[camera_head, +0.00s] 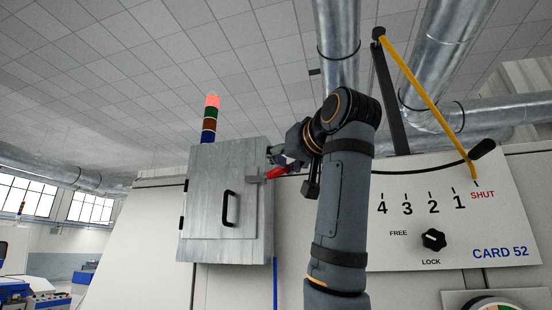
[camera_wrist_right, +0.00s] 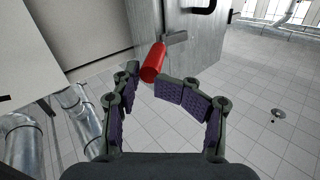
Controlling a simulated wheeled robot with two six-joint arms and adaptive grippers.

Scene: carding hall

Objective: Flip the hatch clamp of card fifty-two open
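The hatch (camera_head: 212,200) is a grey metal door with a black pull handle (camera_head: 229,208), and it sits shut in the head view. Its clamp (camera_head: 253,176) is at the door's right edge, with a red lever (camera_head: 274,173) pointing right. In the right wrist view the red lever (camera_wrist_right: 153,62) stands out from a grey bracket (camera_wrist_right: 175,39). My right gripper (camera_head: 277,157) is at the lever, partly hidden by my arm. In the wrist view its purple-padded fingers (camera_wrist_right: 146,80) are apart, with the lever's end at the gap; contact is unclear. My left gripper is not in view.
The CARD 52 panel (camera_head: 490,225) at right has a numbered scale, a black knob (camera_head: 433,240) and a yellow-and-black lever (camera_head: 430,95). A signal tower (camera_head: 210,118) stands behind the hatch. Ducts (camera_head: 337,45) run overhead.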

